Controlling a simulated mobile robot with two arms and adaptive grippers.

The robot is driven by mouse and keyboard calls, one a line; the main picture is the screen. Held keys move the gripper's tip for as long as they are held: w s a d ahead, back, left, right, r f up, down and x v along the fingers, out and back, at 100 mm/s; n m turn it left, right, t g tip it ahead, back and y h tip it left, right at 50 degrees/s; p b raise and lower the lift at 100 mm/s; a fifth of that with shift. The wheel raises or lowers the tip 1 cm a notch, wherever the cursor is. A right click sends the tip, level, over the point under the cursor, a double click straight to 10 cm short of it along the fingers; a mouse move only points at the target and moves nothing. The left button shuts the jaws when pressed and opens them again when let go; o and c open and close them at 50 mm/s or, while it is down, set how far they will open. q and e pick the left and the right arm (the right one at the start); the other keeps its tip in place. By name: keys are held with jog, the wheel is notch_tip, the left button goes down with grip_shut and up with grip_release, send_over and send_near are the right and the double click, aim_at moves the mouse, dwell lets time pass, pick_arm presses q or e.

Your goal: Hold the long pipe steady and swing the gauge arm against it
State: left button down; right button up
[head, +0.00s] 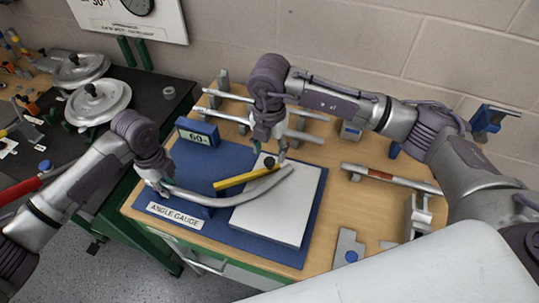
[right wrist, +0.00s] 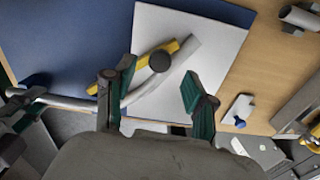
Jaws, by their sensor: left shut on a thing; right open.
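The long grey pipe (head: 225,200), bent along its length, lies across the angle gauge's blue board (head: 198,157) and white plate (head: 290,215). My left gripper (head: 160,186) is shut on its left end. The yellow gauge arm (head: 236,181) with a black knob (head: 269,162) lies beside the pipe; I cannot tell whether they touch. My right gripper (head: 268,152) is open above the knob. In the right wrist view its fingers (right wrist: 157,76) are spread, with the knob (right wrist: 160,61) between and beyond the tips, and the pipe's free end (right wrist: 187,51) shows beside the arm.
A sign reading 60 (head: 198,133) stands at the board's back left. Pipes on supports (head: 300,136) lie behind. A red-banded pipe (head: 390,178) and a grey plate with a blue knob (head: 348,248) are to the right. A dark bench with round lids (head: 97,105) is at the left.

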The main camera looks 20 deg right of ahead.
notch_tip(320, 180, up, 8)
jog(key=shift+r, duration=0.2)
dwell(0.4)
pick_arm(q)
jog(key=c, duration=0.9)
grip_release()
jog(key=shift+r, duration=0.1)
notch_tip(320, 180, up, 12)
pick_arm(e)
jog(key=shift+f, duration=0.1)
